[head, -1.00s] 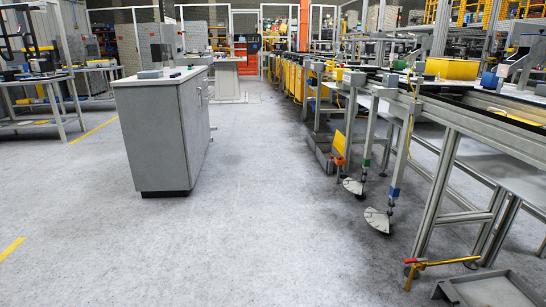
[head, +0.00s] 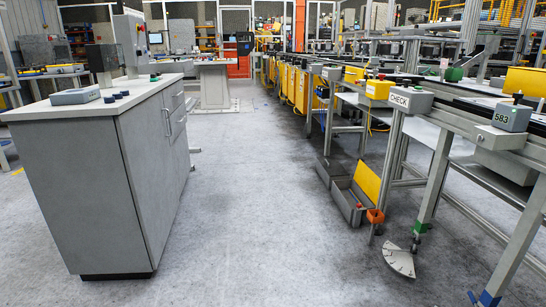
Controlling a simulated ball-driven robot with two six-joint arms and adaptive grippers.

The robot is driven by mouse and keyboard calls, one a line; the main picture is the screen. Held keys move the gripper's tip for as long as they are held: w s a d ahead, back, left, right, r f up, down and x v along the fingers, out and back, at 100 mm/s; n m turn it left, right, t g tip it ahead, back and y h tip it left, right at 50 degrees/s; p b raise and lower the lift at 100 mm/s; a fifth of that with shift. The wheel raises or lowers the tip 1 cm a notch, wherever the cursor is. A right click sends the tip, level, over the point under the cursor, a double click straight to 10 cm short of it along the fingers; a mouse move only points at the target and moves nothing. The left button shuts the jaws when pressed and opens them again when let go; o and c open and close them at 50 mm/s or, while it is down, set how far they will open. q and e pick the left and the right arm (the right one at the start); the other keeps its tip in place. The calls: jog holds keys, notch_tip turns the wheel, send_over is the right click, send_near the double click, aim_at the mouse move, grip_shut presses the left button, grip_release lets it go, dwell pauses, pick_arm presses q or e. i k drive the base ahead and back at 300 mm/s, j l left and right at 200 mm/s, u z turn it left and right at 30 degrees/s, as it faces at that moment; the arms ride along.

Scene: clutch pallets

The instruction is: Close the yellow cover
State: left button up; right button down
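A yellow cover (head: 367,182) stands tilted up at the right side of a low grey open box (head: 348,203) on the floor, beside the legs of the conveyor line. An orange part (head: 375,216) sits at its lower front corner. I cannot tell how the cover is joined to the box. Neither of my grippers is in view.
A grey cabinet (head: 105,190) with a box and dark knobs on top stands at the left. The conveyor frame (head: 430,190) runs along the right, with a fan-shaped foot plate (head: 398,260) on the floor. The floor aisle (head: 250,220) between them is clear.

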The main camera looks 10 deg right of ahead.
aim_at(365, 177)
jog(key=i+z, duration=0.1)
jog(key=i, duration=0.75)
jog(key=i+j+z, duration=0.1)
jog(key=i, duration=0.75)
jog(key=i+j+z, duration=0.15)
jog(key=i, duration=0.75)
jog(key=i+z, duration=0.2)
jog(key=i, duration=0.3)
jog(key=i+l+z, duration=0.2)
jog(key=i, duration=0.25)
jog(key=i+j+z, duration=0.2)
jog(key=i, duration=0.3)
jog(key=i+j+z, duration=0.2)
jog(key=i, duration=0.25)
jog(key=i+j+z, duration=0.2)
jog(key=i, duration=0.25)
